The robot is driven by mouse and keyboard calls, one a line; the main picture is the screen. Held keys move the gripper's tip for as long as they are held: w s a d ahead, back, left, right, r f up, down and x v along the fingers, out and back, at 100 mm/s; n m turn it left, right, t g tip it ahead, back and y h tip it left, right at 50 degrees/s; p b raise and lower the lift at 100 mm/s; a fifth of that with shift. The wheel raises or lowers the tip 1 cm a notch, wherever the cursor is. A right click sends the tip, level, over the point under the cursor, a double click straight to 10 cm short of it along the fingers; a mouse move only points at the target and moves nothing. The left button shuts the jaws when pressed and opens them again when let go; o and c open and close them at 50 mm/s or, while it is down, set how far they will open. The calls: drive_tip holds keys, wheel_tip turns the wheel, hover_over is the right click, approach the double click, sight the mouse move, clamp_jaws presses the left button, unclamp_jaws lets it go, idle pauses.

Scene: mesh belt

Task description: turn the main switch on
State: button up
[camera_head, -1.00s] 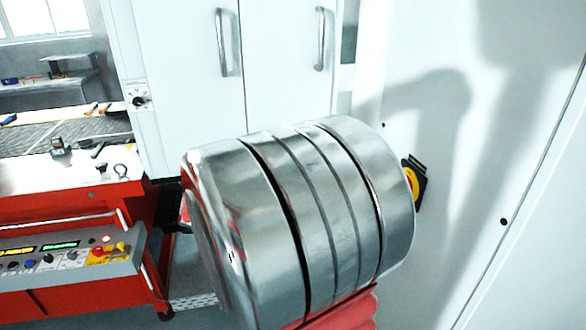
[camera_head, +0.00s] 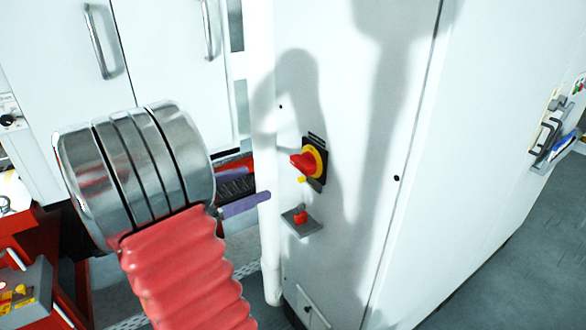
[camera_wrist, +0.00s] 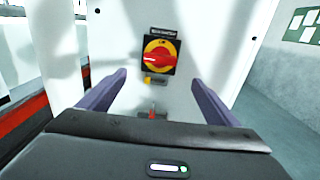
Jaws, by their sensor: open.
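The main switch (camera_head: 310,162) is a red rotary handle on a yellow disc and black plate, on the white cabinet's wall. In the wrist view the switch (camera_wrist: 158,58) sits ahead and above centre, its red handle lying about horizontal. A small yellow tab shows just below it. My gripper (camera_wrist: 153,84) is open and empty, its two purple fingers spread left and right, short of the switch.
A small grey bracket (camera_head: 301,221) with a red piece sticks out from the cabinet (camera_head: 365,215) below the switch. A red machine (camera_head: 20,235) stands at the left. Hex keys (camera_head: 548,135) hang at the far right. Open floor (camera_head: 500,270) lies at the right.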

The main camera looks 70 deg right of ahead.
sight(297, 166)
drive_tip(key=x, duration=1.3)
drive_tip(key=shift+s+d, duration=0.1)
drive_tip(key=shift+s, duration=0.05)
drive_tip(key=c, duration=1.1)
